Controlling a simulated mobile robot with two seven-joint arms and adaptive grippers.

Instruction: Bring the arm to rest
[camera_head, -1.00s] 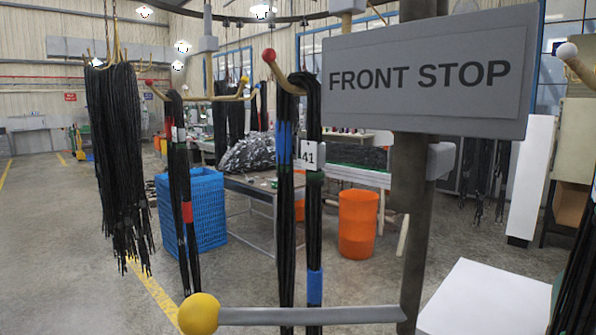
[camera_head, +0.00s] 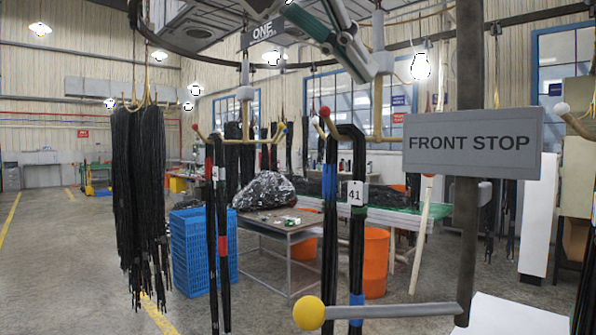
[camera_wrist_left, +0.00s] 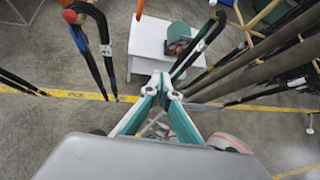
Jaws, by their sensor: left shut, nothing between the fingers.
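My left gripper (camera_head: 352,50) is at the top middle of the head view, raised high in front of the overhead ring. Its teal fingers come together at grey tips, with nothing between them. In the left wrist view the fingers (camera_wrist_left: 161,84) also meet at their tips, shut and empty. The arm behind the gripper is mostly cut off by the top edge of the head view. My right gripper is in neither view.
Black hoses (camera_head: 357,225) tagged 41 hang below my left gripper. More hoses hang at left (camera_head: 140,190). A FRONT STOP sign (camera_head: 472,143) stands right on a post, with a yellow-tipped bar (camera_head: 390,312) below. A blue crate (camera_head: 190,250) and table (camera_head: 285,232) stand behind.

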